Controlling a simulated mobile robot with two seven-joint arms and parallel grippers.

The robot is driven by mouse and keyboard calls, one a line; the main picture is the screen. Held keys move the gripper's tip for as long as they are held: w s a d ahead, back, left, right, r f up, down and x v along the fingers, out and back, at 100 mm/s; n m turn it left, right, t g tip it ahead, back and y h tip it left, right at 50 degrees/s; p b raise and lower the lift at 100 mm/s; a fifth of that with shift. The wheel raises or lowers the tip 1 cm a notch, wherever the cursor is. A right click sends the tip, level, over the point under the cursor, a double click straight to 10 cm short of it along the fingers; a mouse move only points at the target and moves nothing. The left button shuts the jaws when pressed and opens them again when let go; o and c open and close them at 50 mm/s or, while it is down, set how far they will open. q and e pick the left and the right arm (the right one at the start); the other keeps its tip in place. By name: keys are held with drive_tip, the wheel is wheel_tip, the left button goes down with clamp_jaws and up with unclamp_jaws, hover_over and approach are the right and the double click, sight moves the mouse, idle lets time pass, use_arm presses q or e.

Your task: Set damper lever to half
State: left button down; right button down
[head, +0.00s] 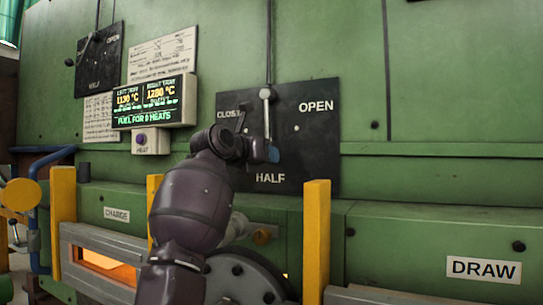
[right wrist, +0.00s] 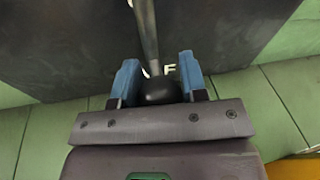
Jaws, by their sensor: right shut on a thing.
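The damper lever (head: 267,115) is a grey rod on a black plate (head: 318,135) marked CLOSE, OPEN and HALF. It hangs almost straight down from its pivot, toward the HALF label. In the right wrist view the lever rod (right wrist: 146,30) ends in a black ball knob (right wrist: 160,91) between two blue fingers. My right gripper (head: 266,152) is shut on this knob, and it also shows in the right wrist view (right wrist: 158,66). In the head view my right arm hides the knob and part of the plate's lower left. My left gripper is not in view.
A second lever plate (head: 98,62) is at the upper left. A display (head: 152,102) and a HEAT button box (head: 151,141) are left of the damper plate. Yellow posts (head: 316,240) stand below, beside the glowing charge opening (head: 105,265).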

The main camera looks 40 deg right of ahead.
drive_tip(key=shift+w+a+m, duration=0.15)
drive_tip(key=shift+w+m, duration=0.15)
drive_tip(key=c, duration=0.7)
unclamp_jaws()
drive_tip(key=shift+o, duration=0.2)
drive_tip(key=p+v, duration=0.1)
drive_tip(key=v, duration=0.9)
drive_tip(key=shift+a, duration=0.35)
